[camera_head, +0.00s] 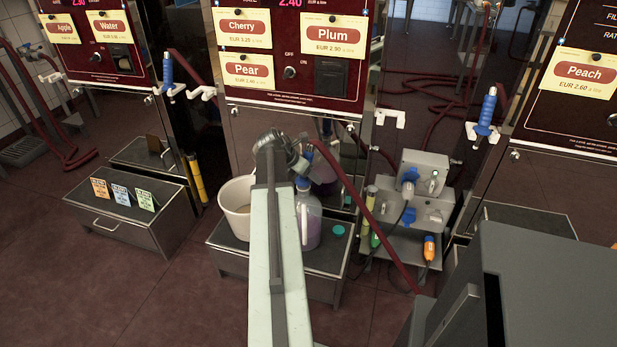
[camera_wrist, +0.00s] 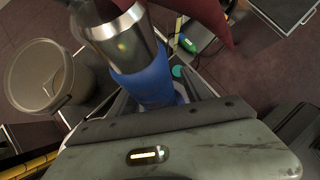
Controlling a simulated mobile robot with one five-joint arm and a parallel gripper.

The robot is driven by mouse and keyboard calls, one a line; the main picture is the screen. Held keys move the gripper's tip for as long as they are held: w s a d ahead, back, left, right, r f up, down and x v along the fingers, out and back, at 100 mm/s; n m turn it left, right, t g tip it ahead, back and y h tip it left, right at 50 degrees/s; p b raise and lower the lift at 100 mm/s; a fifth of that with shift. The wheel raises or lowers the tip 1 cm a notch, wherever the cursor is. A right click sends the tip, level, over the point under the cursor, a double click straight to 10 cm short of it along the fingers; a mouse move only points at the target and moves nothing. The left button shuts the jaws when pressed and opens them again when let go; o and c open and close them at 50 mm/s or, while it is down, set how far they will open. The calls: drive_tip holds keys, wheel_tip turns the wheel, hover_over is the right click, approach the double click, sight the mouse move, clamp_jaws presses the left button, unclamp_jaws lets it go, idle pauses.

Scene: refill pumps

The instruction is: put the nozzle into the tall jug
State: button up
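My gripper (camera_head: 288,152) is above the low middle platform and appears shut on the nozzle; its fingertips are hidden. In the wrist view the nozzle (camera_wrist: 148,78) has a blue sleeve and a silver metal body, close in front of the gripper. A dark red hose (camera_head: 365,205) runs from it down to the right. The tall jug (camera_head: 309,228) is translucent, with purplish contents and a handle. It stands on the platform just right of my arm, partly covered by it. A blue part shows at its mouth; I cannot tell whether the nozzle tip is inside.
A white bucket (camera_head: 236,212) stands left of the jug and also shows in the wrist view (camera_wrist: 22,85). A teal disc (camera_head: 339,229) lies to the jug's right. Pump cabinets rise behind. A grey box with sockets (camera_head: 424,172) stands at right; a grey cabinet (camera_head: 545,285) fills the lower right.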

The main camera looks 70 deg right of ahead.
drive_tip(key=p+v, duration=0.6)
drive_tip(key=v, duration=0.2)
drive_tip(key=shift+p, duration=0.3)
drive_tip(key=shift+f, duration=0.1)
